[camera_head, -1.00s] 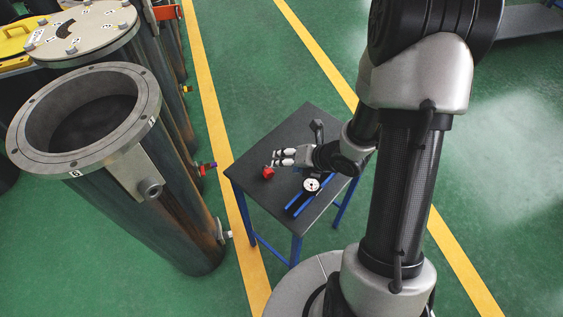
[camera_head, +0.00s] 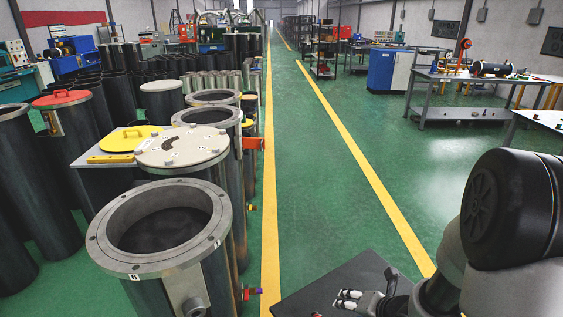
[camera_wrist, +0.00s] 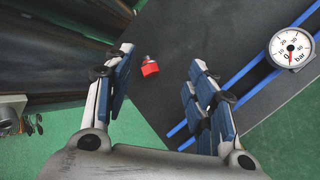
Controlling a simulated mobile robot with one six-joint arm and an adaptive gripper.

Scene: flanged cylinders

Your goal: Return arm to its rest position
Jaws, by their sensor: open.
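My gripper (camera_head: 347,299) is at the bottom of the head view, over the dark tabletop (camera_head: 335,280). The wrist view shows my gripper (camera_wrist: 160,63) open, its two blue-padded fingers wide apart with nothing held between them. Beyond the fingertips, a small red part (camera_wrist: 149,67) rests on the dark tabletop (camera_wrist: 205,25). My arm's dark joint and grey links fill the lower right of the head view.
A pressure gauge (camera_wrist: 291,47) sits by blue rails (camera_wrist: 255,72) on the tabletop. An open flanged cylinder (camera_head: 105,245) stands left of the table, with a lidded cylinder (camera_head: 185,147) behind. Green floor (camera_head: 330,190) between yellow lines is clear.

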